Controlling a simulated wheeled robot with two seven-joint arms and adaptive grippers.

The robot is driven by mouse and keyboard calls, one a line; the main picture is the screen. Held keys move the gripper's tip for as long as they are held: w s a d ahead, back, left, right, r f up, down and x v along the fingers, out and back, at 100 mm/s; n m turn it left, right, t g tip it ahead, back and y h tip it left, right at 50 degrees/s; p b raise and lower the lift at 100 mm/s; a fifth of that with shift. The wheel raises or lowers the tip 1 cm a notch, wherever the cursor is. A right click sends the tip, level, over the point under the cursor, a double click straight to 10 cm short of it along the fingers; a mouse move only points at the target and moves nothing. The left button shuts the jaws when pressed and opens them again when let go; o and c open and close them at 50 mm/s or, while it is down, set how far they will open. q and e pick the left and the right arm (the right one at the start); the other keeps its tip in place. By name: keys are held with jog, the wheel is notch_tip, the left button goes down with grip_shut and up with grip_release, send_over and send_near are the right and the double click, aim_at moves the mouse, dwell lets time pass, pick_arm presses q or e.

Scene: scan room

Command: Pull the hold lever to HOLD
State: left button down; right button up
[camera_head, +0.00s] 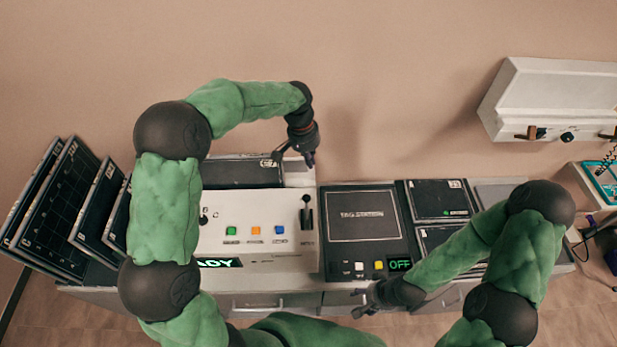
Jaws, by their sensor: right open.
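The hold lever (306,200) is a dark handle in a slot on the right side of the white control panel (265,258). Its label is too small to read, so its marked setting cannot be told. My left gripper (295,159) hangs above and behind the lever, near the panel's back edge, with its fingers apart and nothing between them. It does not appear to touch the lever. My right gripper (356,304) is open and empty at the front edge of the counter, below the tag station (362,213).
The panel has green, orange and blue buttons and a partly hidden display ending in "ADY". The tag station's small display (400,264) reads OFF. Dark plates (66,205) lean at the left. A white wall unit (555,95) is at the upper right.

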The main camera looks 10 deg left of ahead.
aim_at(307, 208)
pick_arm(q)
jog(key=f, duration=0.3)
jog(key=d+f, duration=0.1)
jog(key=f, duration=0.5)
jog(key=shift+d, duration=0.15)
jog(key=shift+f, duration=0.25)
jog(key=shift+s+a+r, duration=0.1)
jog(key=shift+s+r, duration=0.05)
jog(key=shift+s, duration=0.45)
jog(key=shift+s+a+r, duration=0.15)
jog(key=shift+s+r, duration=0.05)
jog(key=shift+s, duration=0.4)
jog(key=shift+s+a+r, duration=0.1)
jog(key=shift+s+r, duration=0.05)
jog(key=shift+s, duration=0.45)
jog(key=shift+s+b, duration=0.15)
jog(key=shift+b, duration=0.15)
jog(key=shift+s+d+r+t, duration=0.1)
jog(key=shift+s+r+t, duration=0.1)
jog(key=shift+t, duration=0.1)
jog(key=shift+b, duration=0.4)
